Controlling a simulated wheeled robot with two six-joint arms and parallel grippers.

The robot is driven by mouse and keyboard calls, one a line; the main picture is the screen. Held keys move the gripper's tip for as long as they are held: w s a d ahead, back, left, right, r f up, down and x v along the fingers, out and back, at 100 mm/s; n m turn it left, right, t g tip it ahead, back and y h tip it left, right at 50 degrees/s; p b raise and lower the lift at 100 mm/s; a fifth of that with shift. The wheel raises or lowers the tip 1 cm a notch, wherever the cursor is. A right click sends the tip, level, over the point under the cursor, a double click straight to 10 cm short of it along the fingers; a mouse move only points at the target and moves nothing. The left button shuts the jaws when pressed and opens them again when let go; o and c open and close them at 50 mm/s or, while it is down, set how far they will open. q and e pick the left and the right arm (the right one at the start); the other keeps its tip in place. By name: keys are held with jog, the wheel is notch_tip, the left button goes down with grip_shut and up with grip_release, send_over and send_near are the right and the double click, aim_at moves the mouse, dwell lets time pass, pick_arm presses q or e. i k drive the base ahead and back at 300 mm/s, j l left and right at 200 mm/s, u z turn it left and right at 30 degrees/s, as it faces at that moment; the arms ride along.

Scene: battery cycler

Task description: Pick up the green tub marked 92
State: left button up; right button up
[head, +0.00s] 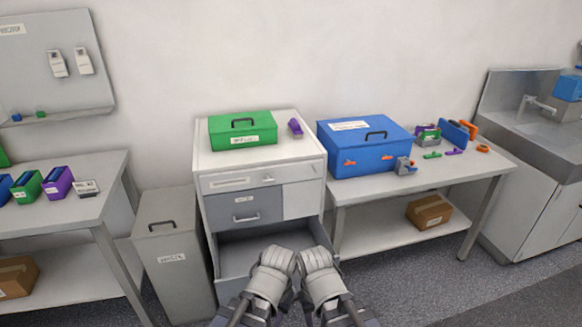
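No marking reading 92 is legible in the head view. A small green tub (28,187) stands on the left table between a blue tub and a purple tub. A larger green case (243,131) with a dark handle and a white label sits on the cabinet. Another small green item (428,134) is on the right bench. My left gripper (277,259) and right gripper (314,260) are side by side in front of the cabinet, apart from all the tubs. Their fingertips cannot be made out, and no held object shows.
The drawer cabinet (260,177) has an open lower space in front of my grippers. A grey bin (172,262) stands left of it. A blue case (362,150) and small coloured items crowd the right bench (468,172). The left table's (85,211) front is clear.

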aim_at(28, 194)
jog(key=i+j, duration=0.1)
jog(key=i, duration=0.25)
jog(key=i+j, duration=0.1)
jog(key=i, duration=0.3)
jog(key=u, duration=1.95)
jog(key=i+j+z, duration=0.1)
jog(key=z, duration=0.35)
jog(key=i+j+z, duration=0.15)
jog(key=z, duration=0.3)
jog(key=i+j+z, duration=0.1)
jog(key=j, duration=0.25)
jog(key=i+j+z, duration=0.1)
jog(key=i+j, duration=0.35)
jog(key=j, duration=0.35)
jog(key=i+j+z, duration=0.15)
jog(key=j, duration=0.2)
